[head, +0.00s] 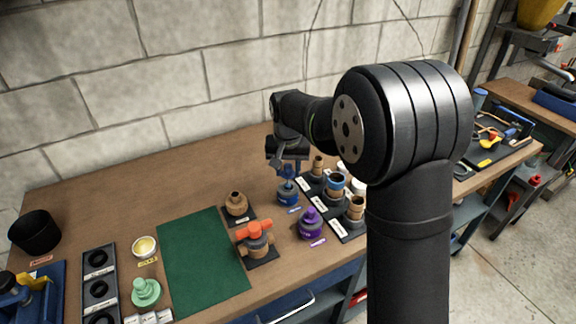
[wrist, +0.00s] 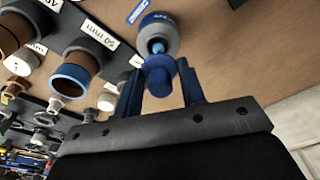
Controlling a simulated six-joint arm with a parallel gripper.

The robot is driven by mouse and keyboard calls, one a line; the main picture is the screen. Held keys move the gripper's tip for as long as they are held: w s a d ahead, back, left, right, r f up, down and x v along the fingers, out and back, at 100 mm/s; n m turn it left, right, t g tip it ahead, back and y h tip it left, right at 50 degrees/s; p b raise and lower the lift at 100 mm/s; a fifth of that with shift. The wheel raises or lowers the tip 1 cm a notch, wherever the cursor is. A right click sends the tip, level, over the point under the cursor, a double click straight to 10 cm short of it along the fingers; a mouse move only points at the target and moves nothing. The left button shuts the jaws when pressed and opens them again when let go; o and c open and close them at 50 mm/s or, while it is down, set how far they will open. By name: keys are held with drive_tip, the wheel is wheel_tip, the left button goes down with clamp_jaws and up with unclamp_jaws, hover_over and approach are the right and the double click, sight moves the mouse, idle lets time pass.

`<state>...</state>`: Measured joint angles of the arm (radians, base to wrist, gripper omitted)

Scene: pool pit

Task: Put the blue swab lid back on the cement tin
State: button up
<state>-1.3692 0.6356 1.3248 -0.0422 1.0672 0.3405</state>
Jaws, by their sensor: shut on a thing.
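The blue swab lid (wrist: 158,72) is gripped between the two fingers of my gripper (wrist: 160,92) in the wrist view. A pale blue swab part shows beyond the lid, towards the cement tin (wrist: 168,28). In the head view my gripper (head: 287,166) is above the cement tin (head: 288,198), with the blue lid (head: 287,173) between them. The tin is blue and grey and stands upright on the bench. The lid looks close over the tin's top; I cannot tell whether the swab is inside it or the lid touches it.
A purple tin (head: 310,224) stands close by, at the front right. A black tray with pipe fittings (head: 344,228) lies to the right. An orange-topped fitting (head: 256,240) and a tan fitting (head: 236,204) stand left. The green mat (head: 203,262) is bare.

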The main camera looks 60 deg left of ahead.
drive_tip(key=shift+f, duration=0.4)
drive_tip(key=shift+f, duration=0.75)
drive_tip(key=shift+f, duration=0.45)
idle(0.3)
drive_tip(key=shift+f, duration=0.55)
drive_tip(key=shift+f, duration=0.15)
idle(0.3)
drive_tip(key=o, duration=1.3)
